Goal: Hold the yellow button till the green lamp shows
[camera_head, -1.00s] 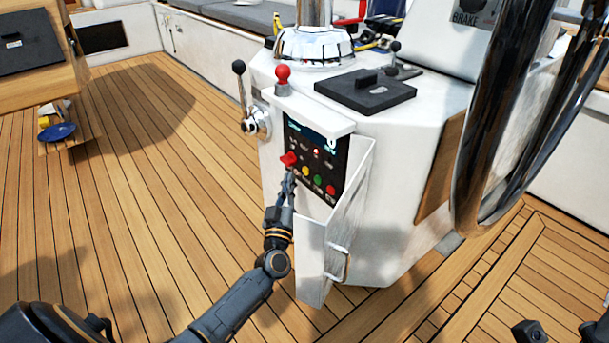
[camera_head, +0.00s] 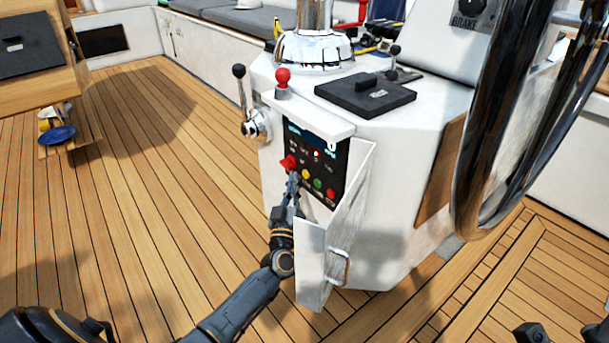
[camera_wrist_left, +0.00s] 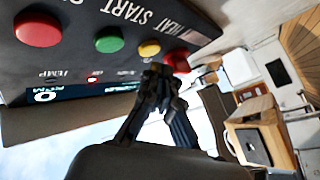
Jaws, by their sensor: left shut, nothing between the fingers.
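The yellow button (camera_head: 305,174) is on the dark control panel (camera_head: 329,148) of the white pedestal, between a red knob (camera_head: 289,162) and a green button (camera_head: 317,184). My left gripper (camera_head: 294,174) is shut and empty, its tips just left of the yellow button. In the left wrist view the fingertips (camera_wrist_left: 158,74) are close to the yellow button (camera_wrist_left: 149,48) and the red knob (camera_wrist_left: 177,61). I cannot tell whether they touch the button. A small red light (camera_wrist_left: 95,79) shows on the panel. I see no green lamp lit.
A red button (camera_head: 330,193) is at the panel's right end. An open white door (camera_head: 336,230) stands along the panel's right side. A lever (camera_head: 241,92) and a red-topped knob (camera_head: 282,80) are above. A large wheel (camera_head: 480,120) is at right.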

